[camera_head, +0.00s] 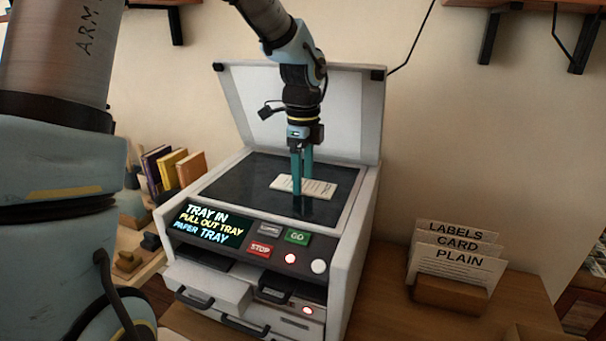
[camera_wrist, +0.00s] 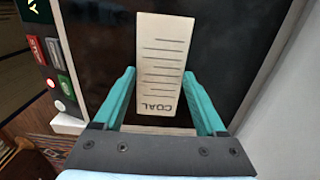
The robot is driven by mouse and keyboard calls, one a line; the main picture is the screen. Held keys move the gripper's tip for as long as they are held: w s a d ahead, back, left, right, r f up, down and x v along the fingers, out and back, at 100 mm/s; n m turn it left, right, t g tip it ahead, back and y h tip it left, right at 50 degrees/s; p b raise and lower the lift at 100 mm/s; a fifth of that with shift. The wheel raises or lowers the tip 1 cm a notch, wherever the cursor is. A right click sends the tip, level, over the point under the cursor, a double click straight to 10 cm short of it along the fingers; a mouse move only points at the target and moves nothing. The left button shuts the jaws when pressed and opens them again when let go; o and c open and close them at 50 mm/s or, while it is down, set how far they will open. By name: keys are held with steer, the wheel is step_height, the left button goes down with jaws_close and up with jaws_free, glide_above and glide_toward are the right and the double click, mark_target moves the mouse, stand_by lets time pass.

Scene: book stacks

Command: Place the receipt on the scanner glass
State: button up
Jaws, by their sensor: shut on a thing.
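The receipt (camera_head: 318,188) is a white slip with printed lines, and the word COAL shows on it in the wrist view (camera_wrist: 162,60). It lies flat on or just above the dark scanner glass (camera_head: 237,182); I cannot tell whether it touches. The glass also shows in the wrist view (camera_wrist: 222,50). My gripper (camera_head: 302,190) points down over the glass, its teal fingers shut on the receipt's near end. In the wrist view, my gripper (camera_wrist: 163,88) has one finger on each side of the slip. The scanner lid (camera_head: 345,110) stands open behind.
The scanner's front panel (camera_head: 270,245) has a lit display, a green GO button (camera_head: 297,237) and a red STOP button (camera_head: 260,250). A wooden card holder (camera_head: 450,294) stands on the table to the right. Several books (camera_head: 172,167) stand to the left. The raised lid bounds the back.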

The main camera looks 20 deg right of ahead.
mark_target(303, 185)
steer(key=o, duration=1.4)
steer(key=shift+r, duration=0.1)
step_height(303, 185, up, 8)
steer(key=b, duration=0.1)
steer(key=shift+f, duration=0.2)
